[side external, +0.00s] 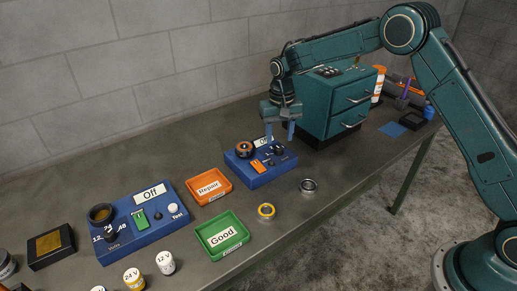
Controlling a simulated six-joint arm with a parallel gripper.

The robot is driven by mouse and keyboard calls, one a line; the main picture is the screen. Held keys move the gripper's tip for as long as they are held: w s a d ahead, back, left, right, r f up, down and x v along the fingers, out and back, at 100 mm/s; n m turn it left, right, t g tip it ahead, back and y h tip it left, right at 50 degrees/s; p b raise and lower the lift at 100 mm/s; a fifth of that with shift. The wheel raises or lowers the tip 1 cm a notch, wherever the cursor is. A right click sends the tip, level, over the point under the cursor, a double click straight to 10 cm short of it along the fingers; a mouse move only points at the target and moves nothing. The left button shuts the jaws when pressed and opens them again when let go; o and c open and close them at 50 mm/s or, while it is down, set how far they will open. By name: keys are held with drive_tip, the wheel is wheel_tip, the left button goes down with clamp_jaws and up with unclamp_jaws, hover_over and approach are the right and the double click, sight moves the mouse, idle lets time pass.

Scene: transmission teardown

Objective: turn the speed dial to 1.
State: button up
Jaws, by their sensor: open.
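A blue control box (265,178) stands near the middle of the bench. It carries an orange switch (258,167), a copper-coloured ring part (244,149) and a small dark knob (278,151) that looks like the speed dial. Its markings and pointer are too small to read. A label at the back of the box, partly hidden by my gripper, seems to start with "O". My gripper (280,141) points down with its blue fingers apart, over the dark knob. Whether the fingers touch the knob or only hover around it, I cannot tell.
A teal drawer cabinet (340,105) stands close behind my gripper on the right. An orange tray (209,187), a green tray (225,235) and a second blue box (140,235) reading "Off" are to the left. Two loose rings (308,186) (266,211) lie in front.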

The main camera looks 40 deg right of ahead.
sight(278, 148)
drive_tip(key=shift+f, duration=2.05)
drive_tip(key=c, duration=1)
drive_tip(key=shift+n, duration=0.4)
drive_tip(key=n, duration=0.5)
drive_tip(key=shift+r, duration=0.1)
drive_tip(key=n, duration=0.6)
drive_tip(key=shift+n, duration=0.3)
drive_tip(key=shift+a, duration=0.1)
